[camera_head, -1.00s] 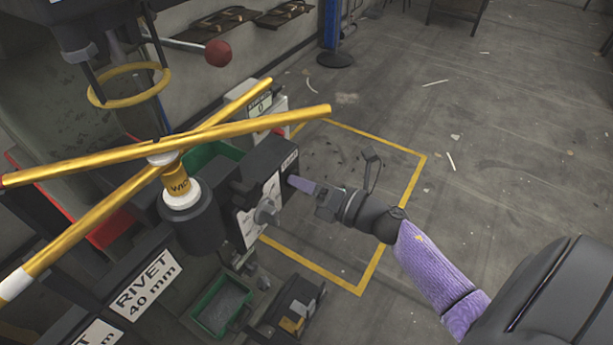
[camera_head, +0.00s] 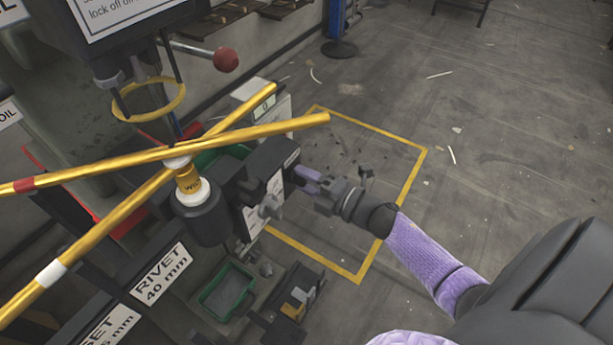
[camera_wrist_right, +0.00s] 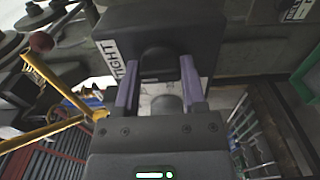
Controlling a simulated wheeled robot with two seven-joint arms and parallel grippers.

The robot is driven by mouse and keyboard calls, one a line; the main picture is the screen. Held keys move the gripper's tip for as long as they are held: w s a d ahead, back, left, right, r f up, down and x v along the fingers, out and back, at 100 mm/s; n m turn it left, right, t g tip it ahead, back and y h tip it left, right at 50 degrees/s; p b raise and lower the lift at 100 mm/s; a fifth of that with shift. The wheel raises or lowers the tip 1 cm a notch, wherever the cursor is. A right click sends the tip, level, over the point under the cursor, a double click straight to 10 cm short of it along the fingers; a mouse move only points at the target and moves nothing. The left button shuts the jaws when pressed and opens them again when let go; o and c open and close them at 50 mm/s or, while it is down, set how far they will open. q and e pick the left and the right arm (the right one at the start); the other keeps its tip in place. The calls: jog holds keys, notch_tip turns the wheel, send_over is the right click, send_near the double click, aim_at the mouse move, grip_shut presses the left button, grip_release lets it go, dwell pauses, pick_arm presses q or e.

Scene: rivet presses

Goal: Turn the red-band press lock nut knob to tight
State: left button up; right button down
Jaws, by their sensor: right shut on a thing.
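A gold bar with a red band (camera_head: 22,185) crosses a gold bar with a white band (camera_head: 50,273) at the press head in the head view. My right gripper (camera_head: 308,180) reaches in from the right to the dark box (camera_head: 272,160). In the right wrist view its purple fingers (camera_wrist_right: 157,82) are shut on a dark rounded knob (camera_wrist_right: 158,62) on the box face. A label reading TIGHT (camera_wrist_right: 112,63) is left of the knob. A grey knob (camera_head: 268,207) on the panel is outside the gripper. The left gripper is not in view.
A red-ball lever (camera_head: 226,60) and a yellow ring (camera_head: 150,100) are at the upper left. A green bin (camera_head: 228,290) and a dark tray (camera_head: 300,290) lie below. The floor inside the yellow outline (camera_head: 424,160) is mostly clear.

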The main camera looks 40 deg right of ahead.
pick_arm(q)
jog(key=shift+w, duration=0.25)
pick_arm(e)
jog(key=c, duration=0.6)
grip_release()
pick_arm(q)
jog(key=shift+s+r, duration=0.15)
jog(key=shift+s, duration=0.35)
pick_arm(e)
jog(key=o, duration=0.4)
jog(key=shift+o, duration=0.2)
pick_arm(q)
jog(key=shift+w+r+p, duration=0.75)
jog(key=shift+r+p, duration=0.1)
jog(key=shift+p, duration=0.15)
pick_arm(e)
jog(key=v, duration=1)
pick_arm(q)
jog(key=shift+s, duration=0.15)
